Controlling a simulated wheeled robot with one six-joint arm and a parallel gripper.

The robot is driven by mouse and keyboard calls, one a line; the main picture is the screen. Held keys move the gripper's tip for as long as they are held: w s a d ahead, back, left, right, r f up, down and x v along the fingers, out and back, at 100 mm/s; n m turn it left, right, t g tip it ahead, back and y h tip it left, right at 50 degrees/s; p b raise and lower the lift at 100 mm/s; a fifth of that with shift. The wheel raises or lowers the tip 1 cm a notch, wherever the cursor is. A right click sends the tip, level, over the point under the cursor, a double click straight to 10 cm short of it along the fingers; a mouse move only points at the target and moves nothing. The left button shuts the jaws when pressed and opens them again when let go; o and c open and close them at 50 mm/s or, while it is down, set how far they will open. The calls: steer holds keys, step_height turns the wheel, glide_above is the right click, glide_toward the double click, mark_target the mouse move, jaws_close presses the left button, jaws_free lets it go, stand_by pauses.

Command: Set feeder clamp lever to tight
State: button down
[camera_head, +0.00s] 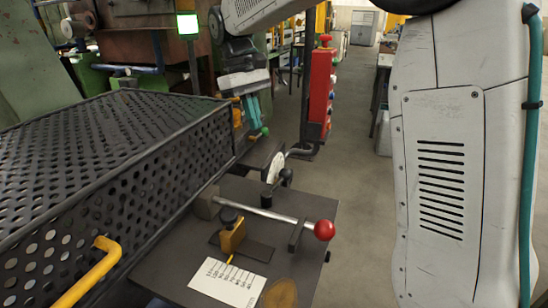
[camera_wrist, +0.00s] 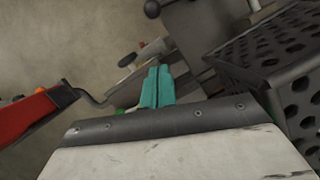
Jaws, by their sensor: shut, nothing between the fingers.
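A lever with a silver rod and a red ball knob (camera_head: 323,230) lies across a dark grey plate (camera_head: 180,285) in the head view. I take it for the feeder clamp lever, but no label naming it can be read. A yellow block with a black knob (camera_head: 231,236) sits beside the rod, by a white scale card (camera_head: 228,284). My gripper (camera_head: 254,122) has teal fingers pointing down, beyond the plate and apart from the lever. In the wrist view the fingers (camera_wrist: 157,82) are together and empty. The red knob does not show there.
A black perforated guard (camera_head: 120,150) fills the left, with a yellow handle (camera_head: 95,270). A red control box (camera_head: 321,88) is right of my gripper. Open floor (camera_head: 350,150) lies to the right.

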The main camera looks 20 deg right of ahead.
mark_target(278, 183)
steer(key=s+d+f, duration=0.2)
steer(key=s+f, duration=0.4)
steer(key=f, duration=0.2)
steer(key=shift+d+f, duration=0.25)
steer(key=shift+d, duration=0.05)
